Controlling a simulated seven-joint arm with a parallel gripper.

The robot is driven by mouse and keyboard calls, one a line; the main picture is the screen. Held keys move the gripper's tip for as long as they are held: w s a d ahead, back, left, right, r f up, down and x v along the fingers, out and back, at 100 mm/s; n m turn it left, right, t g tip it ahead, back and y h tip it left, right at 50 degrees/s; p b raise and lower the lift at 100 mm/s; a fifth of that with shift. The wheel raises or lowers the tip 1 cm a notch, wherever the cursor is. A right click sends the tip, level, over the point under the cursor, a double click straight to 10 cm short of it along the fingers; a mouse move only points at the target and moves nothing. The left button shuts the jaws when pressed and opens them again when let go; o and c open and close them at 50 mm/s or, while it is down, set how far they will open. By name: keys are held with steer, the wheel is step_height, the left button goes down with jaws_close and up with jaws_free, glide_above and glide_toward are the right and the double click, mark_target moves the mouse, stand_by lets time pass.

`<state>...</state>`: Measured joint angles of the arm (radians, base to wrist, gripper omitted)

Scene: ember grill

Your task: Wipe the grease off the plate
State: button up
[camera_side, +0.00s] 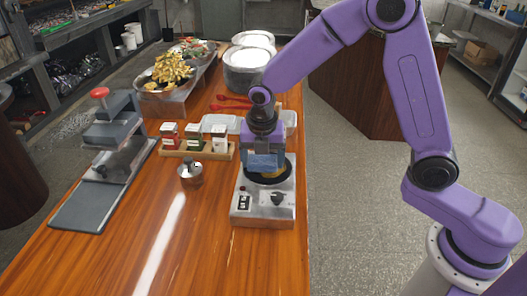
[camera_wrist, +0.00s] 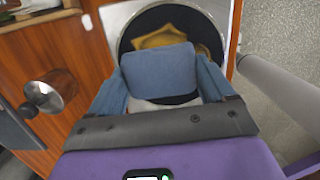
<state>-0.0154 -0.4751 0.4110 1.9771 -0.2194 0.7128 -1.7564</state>
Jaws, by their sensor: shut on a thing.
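The plate (camera_wrist: 207,22) is a round black disc on a silver hot-plate unit (camera_side: 263,207) with a dial on its front. An ochre patch (camera_wrist: 163,38), perhaps the grease, lies on the disc and shows as a tan spot under my gripper in the side view. My gripper (camera_side: 265,150) is over the plate, pointing down. It is shut on a blue pad (camera_wrist: 160,72), with a blue-grey finger on either side of the pad. The pad hides part of the disc. I cannot tell whether the pad touches the plate.
A small metal pot (camera_side: 190,174) stands left of the unit. A wooden rack (camera_side: 205,153) with small boxes is behind it. A grey press (camera_side: 112,133) stands at far left. Pale trays (camera_side: 220,124), red utensils (camera_side: 232,99) and stacked plates (camera_side: 248,77) are behind. The front tabletop is clear.

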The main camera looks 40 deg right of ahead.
mark_target(261, 179)
steer(key=shift+s+a, duration=1.6)
step_height(261, 179, up, 8)
